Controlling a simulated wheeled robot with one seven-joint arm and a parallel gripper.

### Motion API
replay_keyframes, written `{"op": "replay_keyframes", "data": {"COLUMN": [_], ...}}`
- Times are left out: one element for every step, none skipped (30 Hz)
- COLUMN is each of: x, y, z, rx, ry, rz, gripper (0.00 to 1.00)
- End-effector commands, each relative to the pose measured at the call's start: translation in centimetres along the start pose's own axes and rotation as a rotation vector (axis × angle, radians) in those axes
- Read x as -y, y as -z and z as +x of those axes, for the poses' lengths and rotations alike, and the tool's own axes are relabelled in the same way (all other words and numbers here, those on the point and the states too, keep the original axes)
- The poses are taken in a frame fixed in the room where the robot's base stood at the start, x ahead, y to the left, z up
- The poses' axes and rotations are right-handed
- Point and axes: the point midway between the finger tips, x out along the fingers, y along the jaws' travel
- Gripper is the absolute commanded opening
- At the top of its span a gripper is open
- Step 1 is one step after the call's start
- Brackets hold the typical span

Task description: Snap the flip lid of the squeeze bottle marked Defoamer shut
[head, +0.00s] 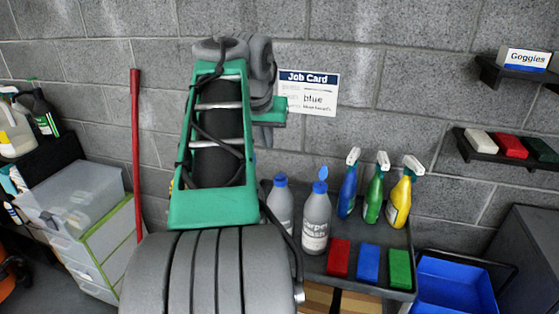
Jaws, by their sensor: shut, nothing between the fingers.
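Two grey squeeze bottles stand on the cart's dark top. The nearer bottle (317,220) has its blue flip lid (323,173) standing up, open. Its visible label reads like "Carpet Wash". The other bottle (282,203) is behind and left, partly covered by my arm. Its blue cap (280,180) looks closed, and I cannot read its label. No Defoamer marking is legible. My gripper (265,140) shows only in part behind my green and grey arm, above and left of the bottles. It is shut and empty, apart from both bottles.
Blue, green and yellow spray bottles (375,195) stand right of the squeeze bottles. Red, blue and green pads (368,263) lie in front. A job card (308,92) reading "blue" hangs on the wall. A blue bin (455,287) is at right.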

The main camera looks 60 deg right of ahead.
Motion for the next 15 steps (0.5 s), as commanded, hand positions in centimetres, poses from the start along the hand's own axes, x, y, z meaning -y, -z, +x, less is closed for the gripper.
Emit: {"op": "replay_keyframes", "data": {"x": [-1.3,-1.6,-1.9,-1.9,-1.9,-1.9,-1.9,-1.9,-1.9,-1.9,-1.9,-1.9,-1.9,-1.9,-1.9], "y": [0.8,1.0,1.1,1.1,1.0,1.0,1.0,0.9,1.0,1.0,1.0,1.0,1.1,1.1,1.0], "z": [-0.2,-0.2,0.1,0.4,0.8,1.4,1.9,2.5,3.2,3.9,4.5,5.4,6.0,6.7,7.6], "rx": [-0.004,-0.005,-0.006,-0.006,-0.004,-0.003,-0.004,-0.004,-0.003,-0.004,-0.003,-0.003,-0.003,-0.003,-0.004], "ry": [-0.014,-0.017,-0.02,-0.021,-0.021,-0.021,-0.02,-0.02,-0.021,-0.02,-0.02,-0.02,-0.02,-0.019,-0.019], "rz": [0.033,0.042,0.048,0.049,0.048,0.047,0.046,0.047,0.046,0.046,0.046,0.046,0.044,0.044,0.045], "gripper": [0.0,0.0,0.0,0.0,0.0,0.0,0.0,0.0,0.0,0.0,0.0,0.0,0.0,0.0,0.0]}}
